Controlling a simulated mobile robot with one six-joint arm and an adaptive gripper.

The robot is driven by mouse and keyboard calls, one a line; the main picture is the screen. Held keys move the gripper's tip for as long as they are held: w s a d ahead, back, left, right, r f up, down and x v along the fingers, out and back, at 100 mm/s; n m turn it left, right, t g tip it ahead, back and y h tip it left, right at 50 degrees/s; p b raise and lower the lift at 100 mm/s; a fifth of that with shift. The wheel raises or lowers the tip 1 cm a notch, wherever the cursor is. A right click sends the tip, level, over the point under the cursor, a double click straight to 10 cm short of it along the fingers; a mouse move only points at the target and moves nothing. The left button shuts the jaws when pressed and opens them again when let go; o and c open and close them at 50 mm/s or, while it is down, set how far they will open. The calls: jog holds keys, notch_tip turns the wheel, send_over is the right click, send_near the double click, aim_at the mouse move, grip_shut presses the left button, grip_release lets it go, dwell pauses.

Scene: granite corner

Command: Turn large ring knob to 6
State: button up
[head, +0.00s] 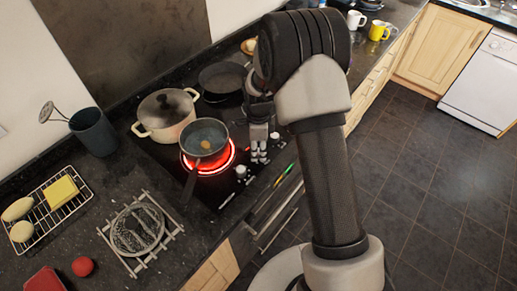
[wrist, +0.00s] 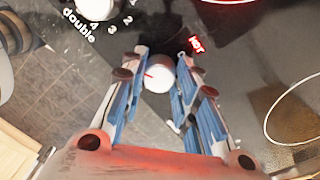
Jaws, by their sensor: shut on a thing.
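My gripper (wrist: 160,72) is shut on a white knob (wrist: 158,78) with a red pointer line, on the black hob's front edge. Another white knob (wrist: 87,8) stands to the left, by the word "double" and printed numbers. In the head view, my gripper (head: 259,156) points down at the hob, hiding the held knob. White knobs show left (head: 241,171) and right (head: 275,135) of it. A large ring glows red under a pan (head: 204,138). I cannot tell the held knob's setting.
A lidded cream pot (head: 165,115) and a dark frying pan (head: 222,77) stand on the hob behind. The pan's handle sticks out toward the front left. A wire trivet (head: 138,230) and a rack with yellow sponge (head: 62,190) lie left. Floor is open at right.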

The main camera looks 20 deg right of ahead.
jog(key=o, duration=1.1)
jog(key=shift+w+r, duration=0.15)
jog(key=shift+r, duration=2.85)
jog(key=shift+w+r, duration=0.1)
jog(key=shift+r, duration=2.9)
